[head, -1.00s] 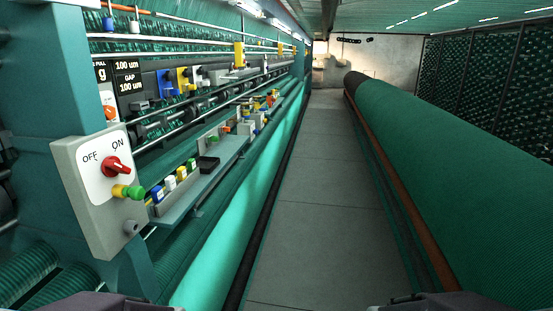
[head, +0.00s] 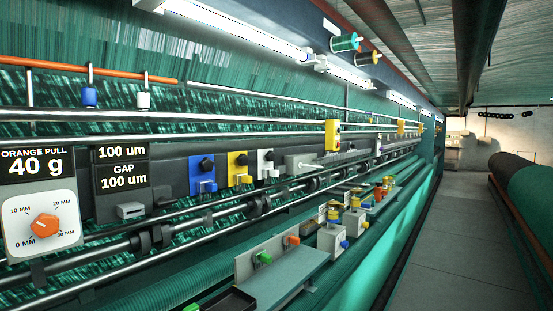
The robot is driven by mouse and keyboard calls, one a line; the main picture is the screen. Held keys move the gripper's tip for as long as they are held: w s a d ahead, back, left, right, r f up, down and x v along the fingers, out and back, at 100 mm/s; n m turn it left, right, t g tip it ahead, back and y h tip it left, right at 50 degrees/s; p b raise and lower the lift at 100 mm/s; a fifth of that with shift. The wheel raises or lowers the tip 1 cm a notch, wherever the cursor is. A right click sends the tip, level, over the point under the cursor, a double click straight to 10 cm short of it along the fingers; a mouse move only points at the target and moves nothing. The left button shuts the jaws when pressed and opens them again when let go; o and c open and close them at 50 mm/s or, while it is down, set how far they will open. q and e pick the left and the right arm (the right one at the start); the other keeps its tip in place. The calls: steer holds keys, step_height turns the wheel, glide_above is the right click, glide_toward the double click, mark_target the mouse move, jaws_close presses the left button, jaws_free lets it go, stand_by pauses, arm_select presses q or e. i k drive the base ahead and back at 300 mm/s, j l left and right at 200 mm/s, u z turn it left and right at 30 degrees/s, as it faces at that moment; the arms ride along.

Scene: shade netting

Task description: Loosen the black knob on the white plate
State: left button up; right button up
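The white plate (head: 263,168) is upright on the dark rail of the machine, left of the picture's middle. Its small black knob (head: 269,156) sits on the upper part of the plate. A yellow plate (head: 233,171) and a blue plate (head: 195,176), each with a similar black knob, stand to its left. The knob is too small to tell how tight it is. Neither of my grippers shows in the head view.
An orange dial (head: 45,225) on a white panel is at the left, below a "40 g" sign (head: 38,165). Rollers run in front of the plates. A grey shelf (head: 285,277) with small fixtures juts out below. The aisle floor (head: 455,235) at right is clear.

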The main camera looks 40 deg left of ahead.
mark_target(271, 157)
steer(key=i+l+u, duration=0.1)
steer(key=i+u, duration=0.3)
steer(key=i+l+u, duration=0.2)
steer(key=u, duration=0.2)
steer(key=i+l+u, duration=0.6)
steer(key=l+u, duration=0.25)
steer(key=i+l+u, duration=0.2)
steer(key=l+u, duration=0.2)
